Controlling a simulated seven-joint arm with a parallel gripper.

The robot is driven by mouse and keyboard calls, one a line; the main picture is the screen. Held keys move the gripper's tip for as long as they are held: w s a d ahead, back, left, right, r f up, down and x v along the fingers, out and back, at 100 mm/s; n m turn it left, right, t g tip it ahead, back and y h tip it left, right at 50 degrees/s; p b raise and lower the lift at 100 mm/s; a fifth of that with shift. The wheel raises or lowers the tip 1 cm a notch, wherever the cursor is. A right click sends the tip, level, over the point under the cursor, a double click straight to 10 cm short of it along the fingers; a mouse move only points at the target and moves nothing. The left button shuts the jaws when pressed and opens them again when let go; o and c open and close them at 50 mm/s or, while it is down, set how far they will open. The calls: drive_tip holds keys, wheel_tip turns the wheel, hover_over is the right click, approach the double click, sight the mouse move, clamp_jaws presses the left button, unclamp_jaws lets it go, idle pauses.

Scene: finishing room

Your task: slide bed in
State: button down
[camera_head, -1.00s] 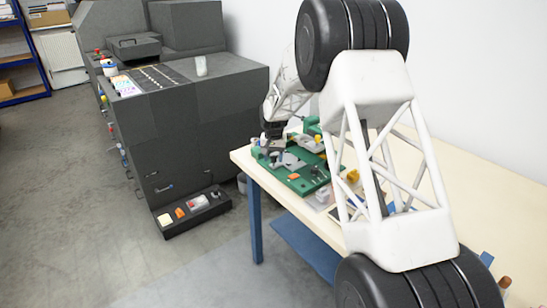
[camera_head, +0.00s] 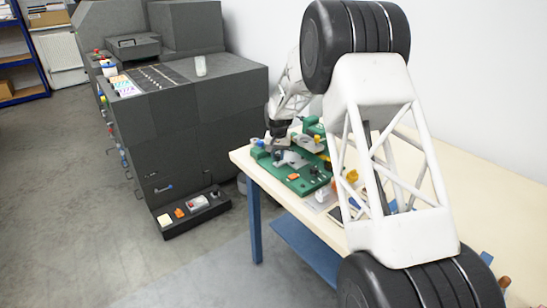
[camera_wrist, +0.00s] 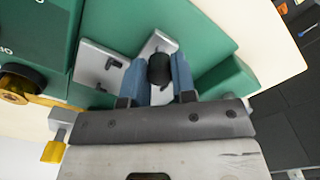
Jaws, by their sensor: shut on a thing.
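The bed appears to be a grey metal plate (camera_wrist: 98,66) with slots, lying on a green base (camera_wrist: 195,25) in the wrist view. A round black knob (camera_wrist: 159,68) stands on it. My gripper (camera_wrist: 159,78) has its two blue fingers on either side of this knob and is shut on it. In the head view my gripper (camera_head: 278,146) is at the far left part of the green base (camera_head: 310,186), over the grey plate (camera_head: 293,160). The fingertips and knob are too small to make out there.
The base sits on a pale wooden table (camera_head: 440,180) near its left edge. An orange piece (camera_head: 293,177) lies on the base. A yellow knob (camera_wrist: 53,152) and a brass-coloured part (camera_wrist: 18,85) are near my gripper. A large dark machine (camera_head: 190,120) stands left of the table.

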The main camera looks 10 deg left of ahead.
sight(293, 156)
drive_tip(key=w+d, duration=0.5)
drive_tip(key=shift+w+d, duration=0.35)
drive_tip(key=c, duration=0.9)
unclamp_jaws()
drive_tip(key=shift+r, duration=0.1)
wheel_tip(293, 156, up, 8)
drive_tip(key=shift+f, duration=0.2)
